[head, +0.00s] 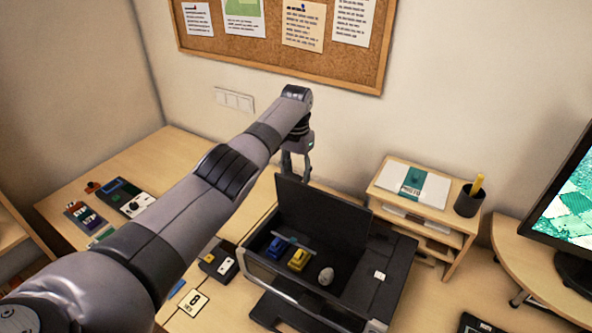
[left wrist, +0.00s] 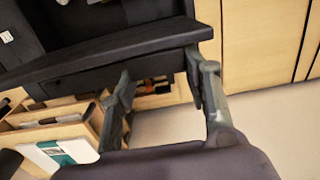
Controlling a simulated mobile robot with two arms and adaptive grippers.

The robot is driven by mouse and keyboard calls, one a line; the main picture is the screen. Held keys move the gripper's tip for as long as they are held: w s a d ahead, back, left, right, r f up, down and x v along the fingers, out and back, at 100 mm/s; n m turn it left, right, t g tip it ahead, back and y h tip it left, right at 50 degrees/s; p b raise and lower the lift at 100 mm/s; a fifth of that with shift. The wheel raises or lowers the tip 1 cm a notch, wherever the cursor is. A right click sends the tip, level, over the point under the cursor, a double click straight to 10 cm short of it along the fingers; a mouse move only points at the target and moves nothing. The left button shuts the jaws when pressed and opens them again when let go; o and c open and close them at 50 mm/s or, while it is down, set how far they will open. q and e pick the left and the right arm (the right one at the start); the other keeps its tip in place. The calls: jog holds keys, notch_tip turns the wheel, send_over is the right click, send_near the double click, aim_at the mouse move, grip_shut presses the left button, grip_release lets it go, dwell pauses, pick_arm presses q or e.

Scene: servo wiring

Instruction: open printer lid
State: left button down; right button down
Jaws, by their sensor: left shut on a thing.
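The black printer (head: 372,282) stands on the desk with its lid (head: 322,218) raised to a steep, nearly upright angle. My left gripper (head: 294,175) reaches over from the left and is at the lid's top edge. In the left wrist view, the two fingers (left wrist: 160,86) straddle the dark lid (left wrist: 110,55) near its edge and are shut on it. The exact finger contact is partly hidden. The open bay holds a blue object (head: 277,246), a yellow object (head: 298,259) and a grey egg-shaped object (head: 326,276). My right gripper is in neither view.
A wooden shelf unit (head: 437,235) with a pen cup (head: 468,201) stands right of the printer. A monitor (head: 566,215) is at the far right. Small devices (head: 128,197) lie on the left desk. The wall and cork board (head: 290,60) are behind.

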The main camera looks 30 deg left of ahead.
pick_arm(q)
jog(key=shift+d+f, duration=0.2)
jog(key=shift+f, duration=0.2)
jog(key=c, duration=1.3)
grip_release()
jog(key=o, duration=0.3)
jog(key=shift+w+f, duration=0.1)
jog(key=shift+w, duration=0.2)
jog(key=shift+o, duration=0.8)
jog(key=shift+s+a+r, duration=0.1)
jog(key=shift+a+r, duration=0.05)
jog(key=shift+r, duration=0.15)
notch_tip(320, 180, up, 12)
